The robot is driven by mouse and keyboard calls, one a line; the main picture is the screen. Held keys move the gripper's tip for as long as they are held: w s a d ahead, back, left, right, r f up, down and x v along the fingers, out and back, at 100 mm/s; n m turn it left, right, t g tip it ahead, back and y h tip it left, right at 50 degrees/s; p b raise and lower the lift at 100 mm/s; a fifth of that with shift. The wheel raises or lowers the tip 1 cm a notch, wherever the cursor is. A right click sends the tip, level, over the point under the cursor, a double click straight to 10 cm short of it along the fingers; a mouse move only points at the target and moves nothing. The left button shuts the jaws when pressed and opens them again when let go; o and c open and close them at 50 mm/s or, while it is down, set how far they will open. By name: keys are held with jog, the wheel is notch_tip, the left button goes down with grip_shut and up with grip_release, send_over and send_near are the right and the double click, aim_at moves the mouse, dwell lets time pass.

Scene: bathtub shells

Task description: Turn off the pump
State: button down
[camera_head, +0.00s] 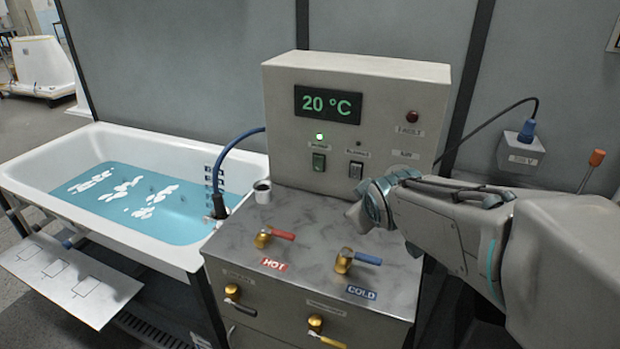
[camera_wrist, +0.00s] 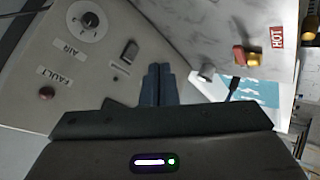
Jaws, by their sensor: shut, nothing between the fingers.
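The grey control box (camera_head: 375,95) stands at the back of the metal cabinet top. Its left rocker switch (camera_head: 319,161) sits under a lit green lamp (camera_head: 319,137). Its right rocker switch (camera_head: 356,170) sits under an unlit lamp (camera_head: 359,144). The small labels by both are too blurred to read surely. My gripper (camera_head: 358,214) is shut and empty, in front of the box's lower right. In the wrist view, the shut fingers (camera_wrist: 158,72) point toward the panel, beside one dark switch (camera_wrist: 130,52); the other switch is not seen there.
The display (camera_head: 328,105) reads 20 °C. A red hot-tap lever (camera_head: 283,235) and a blue cold-tap lever (camera_head: 368,258) stand on the top below my gripper. A small cup (camera_head: 262,190) and blue hose (camera_head: 228,150) are left, beside the filled bathtub (camera_head: 110,250).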

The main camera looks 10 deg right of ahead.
jog(key=w+a+f+n+t+y+b, duration=0.2)
jog(key=w+f+n+t+b, duration=0.1)
jog(key=w+n+b, duration=0.3)
jog(key=w+a+f+n+t+y+b, duration=0.2)
jog(key=w+f+n+b, duration=0.3)
jog(key=w, duration=0.4)
jog(key=n+t+y+b, duration=0.1)
jog(key=n, duration=0.1)
jog(key=shift+w+f+n+t+y, duration=0.25)
jog(key=shift+w+n+t+y, duration=0.05)
jog(key=shift+w, duration=0.1)
jog(key=p, duration=0.1)
send_near(313, 167)
jog(key=w+a, duration=0.2)
jog(key=a, duration=0.1)
jog(key=w, duration=0.1)
jog(key=w+d, duration=0.1)
jog(key=w+p, duration=0.1)
jog(key=shift+w+d+f, duration=0.2)
jog(key=shift+d+f, duration=0.05)
jog(key=shift+d, duration=0.1)
